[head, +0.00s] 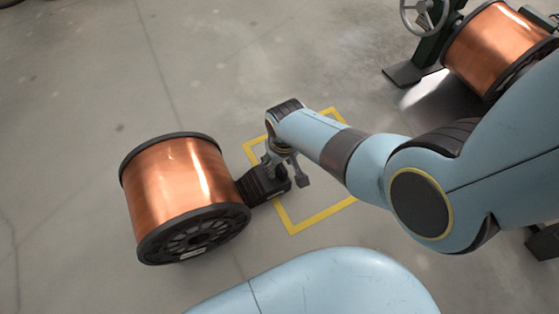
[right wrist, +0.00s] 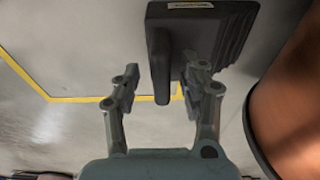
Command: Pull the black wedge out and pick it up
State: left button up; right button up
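The black wedge (head: 258,186) lies on the floor against the right side of a copper spool (head: 180,187). In the right wrist view the stepped wedge (right wrist: 222,35) has an upright grip bar (right wrist: 160,62) on its near side. My right gripper (head: 290,172) is at the wedge's right end. Its fingers (right wrist: 160,75) are open, one on each side of the bar, with a visible gap on the left. The right finger partly covers the wedge; whether it touches cannot be told. My left gripper is not in view.
A yellow square outline (head: 325,215) is painted on the floor under and beside my right gripper. A second copper spool (head: 495,45) sits on a dark stand with a handwheel (head: 424,14) at the upper right. Floor left of the near spool is clear.

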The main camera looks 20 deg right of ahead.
jog(key=shift+s+r, duration=0.2)
jog(key=shift+r, duration=1.05)
jog(key=shift+s+r, duration=0.15)
jog(key=shift+r, duration=1.1)
jog(key=shift+s+r, duration=0.2)
jog(key=shift+r, duration=1.05)
